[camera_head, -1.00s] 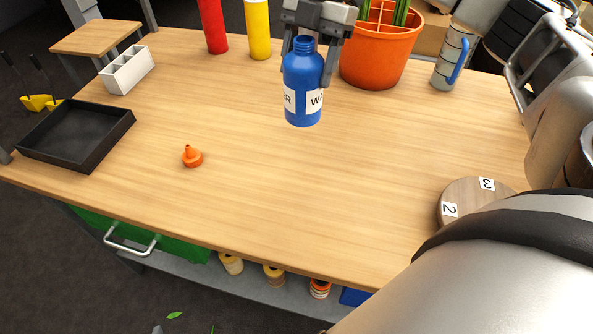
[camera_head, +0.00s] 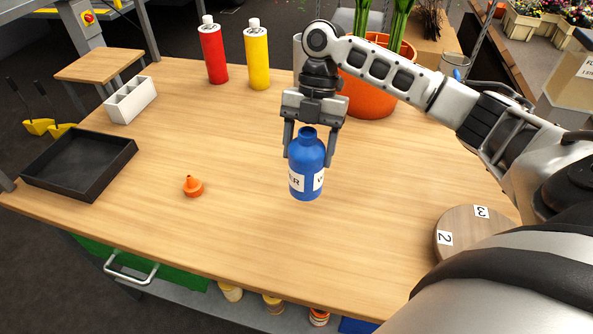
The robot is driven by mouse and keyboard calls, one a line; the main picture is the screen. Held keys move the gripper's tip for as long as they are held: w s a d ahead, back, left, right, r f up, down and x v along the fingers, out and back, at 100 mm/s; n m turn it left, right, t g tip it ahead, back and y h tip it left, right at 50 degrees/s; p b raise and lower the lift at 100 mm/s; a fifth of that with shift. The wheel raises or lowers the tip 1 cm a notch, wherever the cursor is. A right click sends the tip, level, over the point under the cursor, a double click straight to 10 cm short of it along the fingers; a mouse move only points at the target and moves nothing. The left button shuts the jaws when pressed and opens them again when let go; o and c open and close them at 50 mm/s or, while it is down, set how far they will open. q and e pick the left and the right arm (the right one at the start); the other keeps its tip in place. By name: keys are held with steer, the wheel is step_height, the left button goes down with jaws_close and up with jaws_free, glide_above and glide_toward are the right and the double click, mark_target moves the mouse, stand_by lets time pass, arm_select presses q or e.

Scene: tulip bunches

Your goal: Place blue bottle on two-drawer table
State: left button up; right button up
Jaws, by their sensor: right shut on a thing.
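The blue bottle (camera_head: 306,172) has white labels and an open neck, and it is upright over the middle of the wooden table. My right gripper (camera_head: 310,150) is shut on it from above, with one finger on each side. I cannot tell whether the bottle's base touches the tabletop. The two-drawer table (camera_head: 240,225) has a light wood top, and a green drawer front (camera_head: 150,258) with a metal handle shows below its front edge. My left gripper is not in view.
An orange nozzle (camera_head: 193,187) and a black tray (camera_head: 80,163) lie to the left. A white divided holder (camera_head: 131,100), red bottle (camera_head: 213,52), yellow bottle (camera_head: 257,56) and orange pot (camera_head: 366,95) stand farther back. A numbered wooden disc (camera_head: 470,230) is at the right. Clear tabletop surrounds the blue bottle.

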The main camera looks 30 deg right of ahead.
mark_target(297, 174)
steer(key=shift+w+a+f, duration=0.15)
steer(key=shift+a+f, duration=0.8)
steer(key=shift+f, duration=0.2)
steer(key=f, duration=0.1)
steer(key=f+p, duration=0.1)
steer(key=f, duration=0.1)
steer(key=shift+a+f, duration=0.1)
steer(key=shift+a, duration=0.25)
steer(key=shift+f, duration=0.3)
steer(key=shift+f, duration=0.1)
steer(key=o, duration=1.2)
steer(key=b+v, duration=0.1)
steer(key=v, duration=1.1)
